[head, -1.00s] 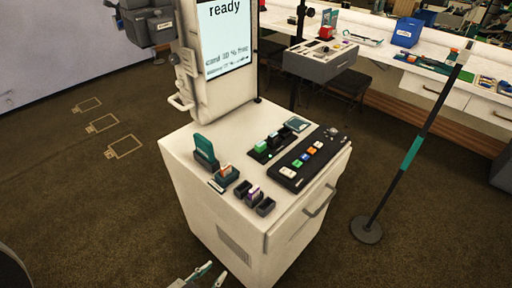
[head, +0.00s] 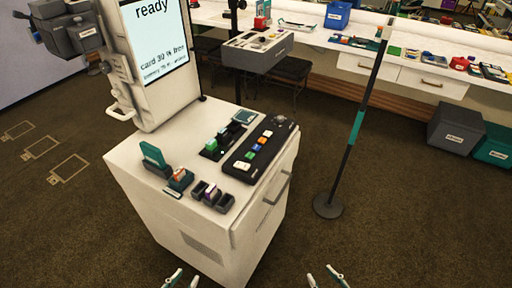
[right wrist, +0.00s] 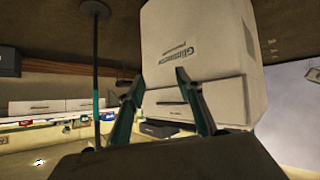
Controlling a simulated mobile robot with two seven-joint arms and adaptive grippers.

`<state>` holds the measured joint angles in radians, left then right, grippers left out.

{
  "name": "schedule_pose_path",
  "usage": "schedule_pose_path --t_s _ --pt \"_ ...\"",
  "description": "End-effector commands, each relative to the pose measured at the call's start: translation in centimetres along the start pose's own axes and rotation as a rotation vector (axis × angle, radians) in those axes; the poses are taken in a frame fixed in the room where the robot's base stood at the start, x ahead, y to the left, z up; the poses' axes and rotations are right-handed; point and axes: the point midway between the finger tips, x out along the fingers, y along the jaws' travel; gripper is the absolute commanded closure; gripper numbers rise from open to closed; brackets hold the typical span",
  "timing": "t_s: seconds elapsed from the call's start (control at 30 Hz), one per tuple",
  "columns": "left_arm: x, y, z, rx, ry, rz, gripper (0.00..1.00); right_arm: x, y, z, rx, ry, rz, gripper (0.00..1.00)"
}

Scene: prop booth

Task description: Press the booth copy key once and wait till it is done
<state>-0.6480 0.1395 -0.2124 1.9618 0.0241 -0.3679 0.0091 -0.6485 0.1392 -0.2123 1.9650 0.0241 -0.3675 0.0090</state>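The white booth cabinet (head: 150,188) stands ahead, with a black key panel (head: 237,161) along the right of its top. The screen (head: 158,42) reads "ready" and "card 30 % free". My left gripper (head: 182,279) and right gripper (head: 325,277) are open and empty at the bottom edge, apart from the cabinet. The right wrist view shows the right fingers (right wrist: 157,88) spread.
Card holders and small slots (head: 212,195) sit on the cabinet's front left. A post on a round base (head: 328,206) stands to the right. A long counter (head: 400,70), a grey tray stand (head: 258,54) and bins (head: 455,132) are behind. Carpet between post and cabinet is clear.

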Motion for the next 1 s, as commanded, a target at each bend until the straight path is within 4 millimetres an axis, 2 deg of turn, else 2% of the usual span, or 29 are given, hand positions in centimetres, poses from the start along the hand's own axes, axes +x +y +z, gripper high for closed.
schedule_pose_path --t_s 0.03,0.1,0.13,1.0 --pt "0.00 0.00 -0.01 0.000 0.000 0.000 0.71 0.00 0.00 0.00 0.000 0.000 0.000 0.81" --pt "0.00 0.00 -0.01 0.000 0.000 0.000 0.71 0.01 0.00 0.00 0.000 0.000 0.000 0.99" --pt "0.00 0.00 -0.01 0.000 0.000 0.000 0.71 0.01 -0.01 0.01 0.000 0.000 0.000 1.00" --pt "-0.01 0.01 0.00 0.000 0.000 0.000 0.71 0.05 -0.05 0.29 0.000 -0.005 -0.001 1.00"
